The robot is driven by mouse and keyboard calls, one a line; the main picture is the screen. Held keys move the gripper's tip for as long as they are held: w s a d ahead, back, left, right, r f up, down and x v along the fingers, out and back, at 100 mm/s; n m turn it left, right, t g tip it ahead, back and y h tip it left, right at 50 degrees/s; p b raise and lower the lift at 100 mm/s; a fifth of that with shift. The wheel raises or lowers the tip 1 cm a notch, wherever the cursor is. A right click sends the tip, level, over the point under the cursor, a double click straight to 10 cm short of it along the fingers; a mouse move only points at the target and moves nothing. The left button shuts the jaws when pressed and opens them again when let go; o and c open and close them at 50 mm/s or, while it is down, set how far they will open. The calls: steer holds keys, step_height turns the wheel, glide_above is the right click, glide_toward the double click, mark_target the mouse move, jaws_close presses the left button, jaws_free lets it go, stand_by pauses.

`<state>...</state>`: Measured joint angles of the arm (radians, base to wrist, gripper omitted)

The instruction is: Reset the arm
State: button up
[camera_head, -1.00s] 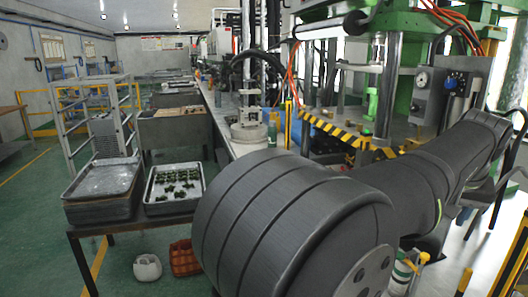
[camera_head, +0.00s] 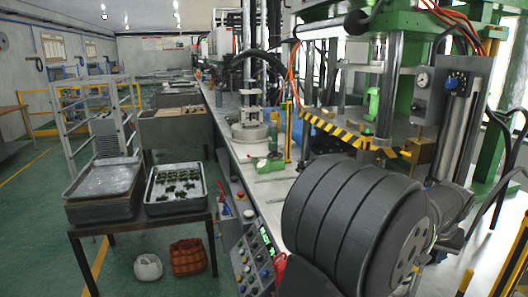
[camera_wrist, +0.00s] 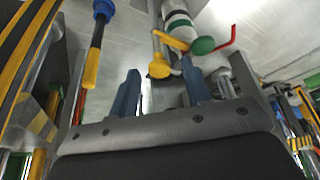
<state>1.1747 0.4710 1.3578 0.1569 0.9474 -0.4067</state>
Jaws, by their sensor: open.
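My gripper (camera_wrist: 160,70) shows in the wrist view with its two blue-grey fingers apart and nothing between them. Behind the fingers are a yellow knob (camera_wrist: 159,66) and a white pipe with a green end (camera_wrist: 202,46); I cannot tell how far off they are. In the head view my dark grey arm fills the lower right, in front of the press, and my gripper does not show there.
A green press with a striped yellow-black edge (camera_head: 335,128) stands at the right. A button panel (camera_head: 255,257) fronts the long bench (camera_head: 228,125). A tray of small green parts (camera_head: 176,207) and a grey tray (camera_head: 103,207) sit on the left table.

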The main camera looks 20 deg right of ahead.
steer(key=m+g, duration=0.1)
steer(key=m, duration=0.1)
steer(key=m+h, duration=0.1)
steer(key=m, duration=0.2)
steer(key=shift+w+a+r+g, duration=0.1)
steer(key=shift+w+a+g, duration=0.05)
steer(key=shift+g, duration=0.25)
steer(key=v, duration=1.3)
steer(key=shift+a+r, duration=0.15)
steer(key=x, duration=1.4)
steer(key=shift+r+n+t, duration=0.3)
steer(key=shift+n, duration=0.7)
